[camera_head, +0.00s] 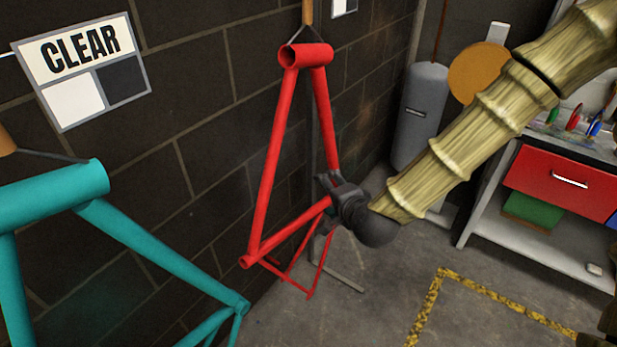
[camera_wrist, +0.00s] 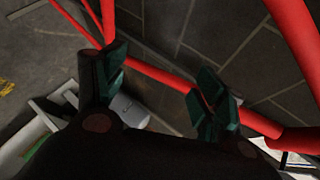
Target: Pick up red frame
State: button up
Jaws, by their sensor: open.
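The red frame (camera_head: 323,110) hangs against the dark block wall in the middle of the head view, its short head tube at the top. My gripper (camera_head: 326,200) is at the frame's right side, where its lower tubes meet; its dark fingers overlap the tubes there. In the wrist view the gripper (camera_wrist: 160,88) is open, with green-padded fingers spread. A red frame tube (camera_wrist: 165,77) runs slantwise across the gap, beyond or between the fingers; I cannot tell which. More red tubing shows at the upper left and right. Contact with the fingers cannot be made out.
A teal frame (camera_head: 60,193) hangs at the left, below a CLEAR sign (camera_head: 82,69). A grey cylinder (camera_head: 420,115) stands in the back corner. A workbench with a red drawer (camera_head: 563,182) is at the right. The floor (camera_head: 385,290) beneath my arm is clear, with yellow-black tape.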

jog(key=w+a+r+m+t, duration=0.1)
jog(key=w+r+m+t, duration=0.25)
jog(key=r, duration=1.05)
jog(key=m+t, duration=0.2)
jog(key=m, duration=0.1)
send_near(313, 60)
jog(key=p+x, duration=0.2)
jog(key=x, duration=0.3)
jog(key=shift+d, duration=0.15)
jog(key=p+x, duration=0.2)
jog(key=x, duration=0.1)
jog(key=p+x, duration=0.1)
jog(key=shift+w+a+r+p, duration=0.15)
jog(key=shift+w+a+p, duration=0.15)
jog(key=shift+a, duration=0.05)
jog(key=shift+w+a, duration=0.1)
jog(key=shift+w, duration=0.5)
jog(key=shift+y, duration=0.3)
grip_shut()
